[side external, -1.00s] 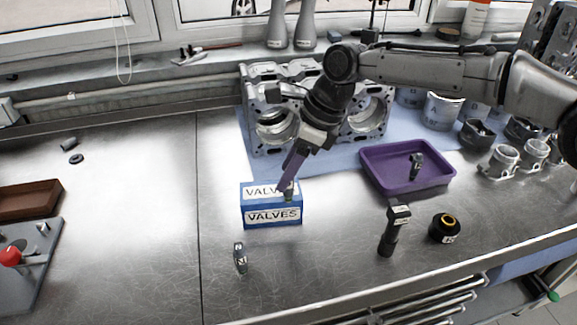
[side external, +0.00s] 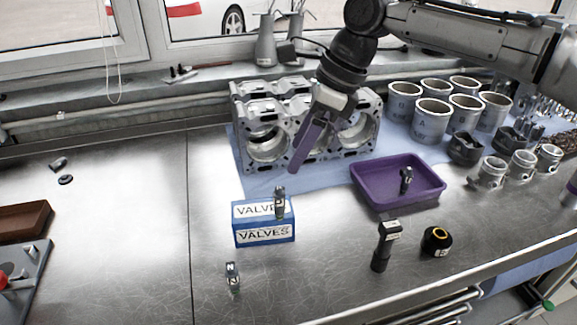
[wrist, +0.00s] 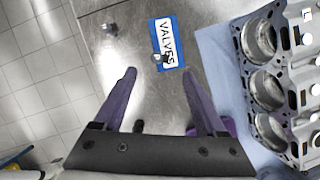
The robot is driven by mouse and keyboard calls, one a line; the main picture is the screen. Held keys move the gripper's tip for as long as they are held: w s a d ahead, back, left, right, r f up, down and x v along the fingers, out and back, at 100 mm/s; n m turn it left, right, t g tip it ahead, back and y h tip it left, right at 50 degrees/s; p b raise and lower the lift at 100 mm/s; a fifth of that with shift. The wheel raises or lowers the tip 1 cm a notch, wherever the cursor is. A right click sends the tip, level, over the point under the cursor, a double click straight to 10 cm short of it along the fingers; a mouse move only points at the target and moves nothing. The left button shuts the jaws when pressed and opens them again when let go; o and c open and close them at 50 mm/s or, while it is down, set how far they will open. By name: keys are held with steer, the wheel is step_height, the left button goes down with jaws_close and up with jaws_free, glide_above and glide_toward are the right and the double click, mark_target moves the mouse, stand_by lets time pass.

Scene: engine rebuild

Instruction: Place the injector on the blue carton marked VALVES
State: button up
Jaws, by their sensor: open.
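The blue carton marked VALVES (side external: 264,237) sits on the metal bench; it also shows in the wrist view (wrist: 179,32). A small grey and black injector (side external: 280,203) stands upright on the carton's top, toward its right side. In the wrist view the injector (wrist: 158,58) is seen from above, near one end of the carton. My gripper (side external: 295,168) is above and behind the carton, clear of the injector. In the wrist view my gripper (wrist: 159,74) has its purple fingers wide apart with nothing between them.
A similar small part (side external: 233,277) stands in front of the carton, and another (side external: 406,180) is in the purple tray (side external: 370,196). A black coil-like part (side external: 385,247) and a black cap (side external: 436,242) are at right. An engine block (side external: 300,128) stands behind.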

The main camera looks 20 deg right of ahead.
steer(key=shift+v, duration=1.2)
steer(key=s+d+r+n+t+h, duration=0.15)
steer(key=s+d+n, duration=0.35)
steer(key=d, duration=0.5)
steer(key=s+d+r+n+t, duration=0.1)
steer(key=s+d+r+n, duration=0.3)
steer(key=d, duration=0.6)
steer(key=s+d+f+n+h, duration=0.1)
steer(key=s+d+f+n, duration=0.3)
steer(key=s, duration=0.3)
steer(key=s+d+f+n+t, duration=0.1)
steer(key=s+d+f+n, duration=0.3)
steer(key=s, duration=0.3)
steer(key=s+d+f+n+h, duration=0.1)
steer(key=s+d+f+n, duration=0.4)
steer(key=s, duration=0.3)
steer(key=shift+d+n+h, duration=0.3)
steer(key=shift+d+h, duration=0.05)
